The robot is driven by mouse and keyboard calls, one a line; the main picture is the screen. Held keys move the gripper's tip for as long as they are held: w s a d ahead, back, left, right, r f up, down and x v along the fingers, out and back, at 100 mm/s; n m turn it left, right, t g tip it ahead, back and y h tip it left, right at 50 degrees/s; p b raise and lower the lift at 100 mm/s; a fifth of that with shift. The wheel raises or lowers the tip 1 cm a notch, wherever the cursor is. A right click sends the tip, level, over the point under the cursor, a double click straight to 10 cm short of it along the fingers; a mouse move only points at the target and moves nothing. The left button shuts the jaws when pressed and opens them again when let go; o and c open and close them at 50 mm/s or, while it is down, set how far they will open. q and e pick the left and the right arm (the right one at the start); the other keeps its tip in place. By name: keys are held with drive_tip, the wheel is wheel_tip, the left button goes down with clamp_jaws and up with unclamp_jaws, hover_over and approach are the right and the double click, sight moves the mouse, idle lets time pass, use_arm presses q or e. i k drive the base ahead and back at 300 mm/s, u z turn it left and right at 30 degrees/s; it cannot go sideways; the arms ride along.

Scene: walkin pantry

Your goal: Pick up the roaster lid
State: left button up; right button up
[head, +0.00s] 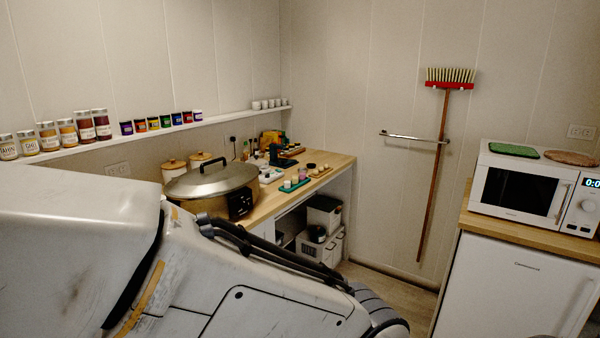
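The roaster lid (212,179) is a grey metal dome with a handle on top. It sits on the roaster (240,204), which has a dark control panel on its front, on the wooden counter at the left. A large pale arm link of mine fills the lower left and hides the lower part of the roaster. Neither gripper shows in the head view, so I cannot see what they hold.
Small items and a green tray (294,186) stand on the wooden counter (327,160) right of the roaster. Two lidded canisters (174,170) stand behind it. A jar shelf (70,150) runs above. A microwave (520,187) stands at the right. Floor (392,288) shows between.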

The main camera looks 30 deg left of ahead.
sight(210, 178)
drive_tip(key=z, duration=0.05)
drive_tip(key=i, duration=1.55)
drive_tip(key=u, duration=0.75)
drive_tip(key=i, duration=0.8)
drive_tip(key=u, duration=0.85)
